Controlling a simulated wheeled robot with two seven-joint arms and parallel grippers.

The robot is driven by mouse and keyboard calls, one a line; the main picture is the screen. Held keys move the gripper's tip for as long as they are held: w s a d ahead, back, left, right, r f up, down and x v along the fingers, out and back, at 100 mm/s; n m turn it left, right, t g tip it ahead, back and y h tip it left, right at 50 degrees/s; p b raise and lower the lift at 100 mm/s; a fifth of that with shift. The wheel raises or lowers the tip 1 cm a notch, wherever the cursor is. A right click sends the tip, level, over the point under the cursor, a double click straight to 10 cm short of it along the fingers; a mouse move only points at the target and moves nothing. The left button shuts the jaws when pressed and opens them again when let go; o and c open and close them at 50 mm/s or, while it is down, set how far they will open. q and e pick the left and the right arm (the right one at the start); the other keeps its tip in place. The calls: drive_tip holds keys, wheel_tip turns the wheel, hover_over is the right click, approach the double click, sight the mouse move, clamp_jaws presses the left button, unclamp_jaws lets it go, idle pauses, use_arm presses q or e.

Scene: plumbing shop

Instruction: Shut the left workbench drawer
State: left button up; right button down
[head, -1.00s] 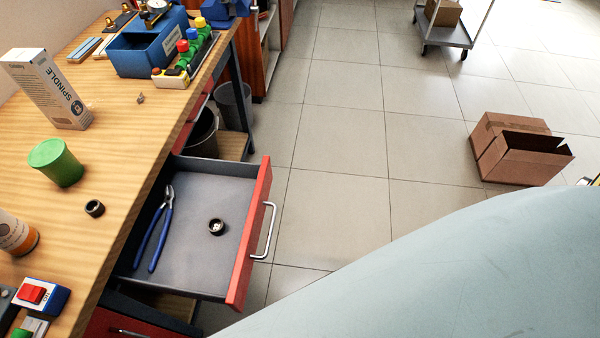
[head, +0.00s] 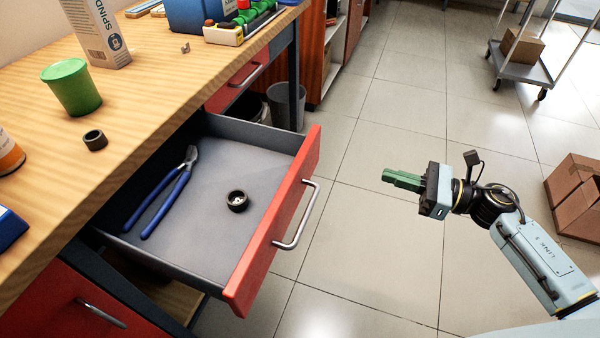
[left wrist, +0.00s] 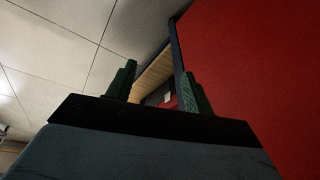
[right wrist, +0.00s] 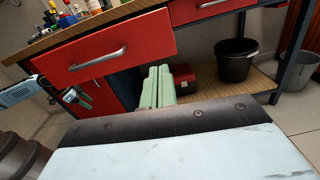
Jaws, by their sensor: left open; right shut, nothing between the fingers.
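The left workbench drawer (head: 262,246) stands pulled out from the bench, with a red front and a silver bar handle (head: 302,215). The red drawer front (right wrist: 110,50) also shows in the right wrist view. My right gripper (head: 402,179) is shut and empty, over the floor to the right of the drawer and apart from it. My left gripper (left wrist: 160,90) is open with nothing between its fingers, beside a large red panel. It is out of the head view, but shows below the drawer front in the right wrist view (right wrist: 76,97).
The wooden benchtop (head: 130,125) holds a green cup (head: 72,88), a dark ring and a box. A closed drawer (head: 235,82) and bins (head: 287,105) lie beyond. A cardboard box (head: 578,195) and a trolley (head: 520,65) stand right; the floor between is clear.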

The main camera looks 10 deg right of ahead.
drive_tip(key=n, duration=0.1)
approach(314, 156)
drive_tip(key=shift+g, duration=0.3)
drive_tip(key=x, duration=0.5)
drive_tip(key=shift+w+a+f+b, duration=0.15)
drive_tip(key=shift+w+b, duration=0.25)
drive_tip(key=shift+w, duration=0.15)
use_arm(q)
drive_tip(key=shift+d+r, duration=0.25)
drive_tip(key=shift+r, duration=0.5)
drive_tip(key=shift+d+r, duration=0.2)
drive_tip(key=shift+r, duration=0.5)
use_arm(e)
drive_tip(key=shift+w+a, duration=0.3)
drive_tip(key=shift+a, duration=0.15)
